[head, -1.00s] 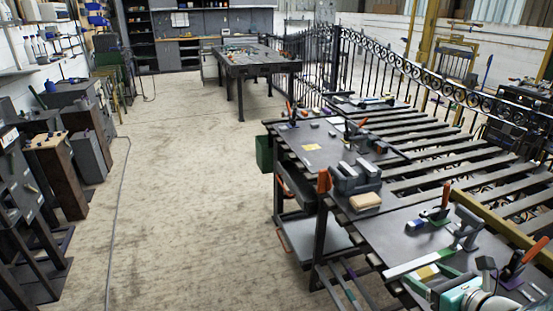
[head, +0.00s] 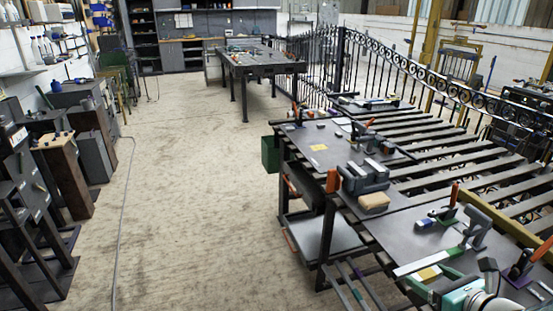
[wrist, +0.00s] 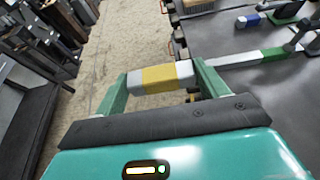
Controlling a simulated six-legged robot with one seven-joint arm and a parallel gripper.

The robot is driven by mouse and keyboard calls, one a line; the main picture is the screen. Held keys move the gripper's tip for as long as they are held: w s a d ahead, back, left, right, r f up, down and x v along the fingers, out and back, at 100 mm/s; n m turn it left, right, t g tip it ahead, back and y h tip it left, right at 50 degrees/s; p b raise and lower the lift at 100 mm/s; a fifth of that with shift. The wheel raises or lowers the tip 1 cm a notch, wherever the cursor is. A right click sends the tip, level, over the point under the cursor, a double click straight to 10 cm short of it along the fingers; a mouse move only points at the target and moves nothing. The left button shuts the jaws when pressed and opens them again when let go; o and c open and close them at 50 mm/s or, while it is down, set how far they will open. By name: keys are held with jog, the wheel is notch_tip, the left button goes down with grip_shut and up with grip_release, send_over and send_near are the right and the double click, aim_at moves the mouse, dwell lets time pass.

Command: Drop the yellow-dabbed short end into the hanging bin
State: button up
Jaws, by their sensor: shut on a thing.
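The yellow-dabbed short end (wrist: 160,77), a pale bar piece with a yellow band, is held crosswise between the two green fingers of my gripper (wrist: 163,82). In the head view the yellow-dabbed short end (head: 429,273) shows at the lower right, with my gripper (head: 432,280) around it at the bench's front edge. The hanging bin (head: 270,154), dark green, hangs at the left end of the far part of the bench, well ahead of my gripper. Its inside is hidden. It is not visible in the wrist view.
A pale bar with a green band (wrist: 232,60) lies on the bench near my gripper. A vise (head: 366,178), a tan block (head: 374,202) and orange-handled clamps stand along the bench. A lower shelf (head: 325,235) juts out below. The floor (head: 195,200) left of the bench is open.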

jog(key=shift+w+a+r, duration=0.1)
jog(key=shift+w+a, duration=0.05)
jog(key=shift+w, duration=0.45)
jog(key=shift+w+a+r, duration=0.1)
jog(key=shift+w+a, duration=0.05)
jog(key=shift+w, duration=0.4)
jog(key=w+a+f, duration=0.2)
jog(key=w+a, duration=0.4)
jog(key=w, duration=0.1)
jog(key=w+a+f, duration=0.3)
jog(key=w+a, duration=0.4)
jog(key=w, duration=0.1)
jog(key=shift+w+a+f, duration=0.15)
jog(key=shift+a+f, duration=0.1)
jog(key=shift+f, duration=0.1)
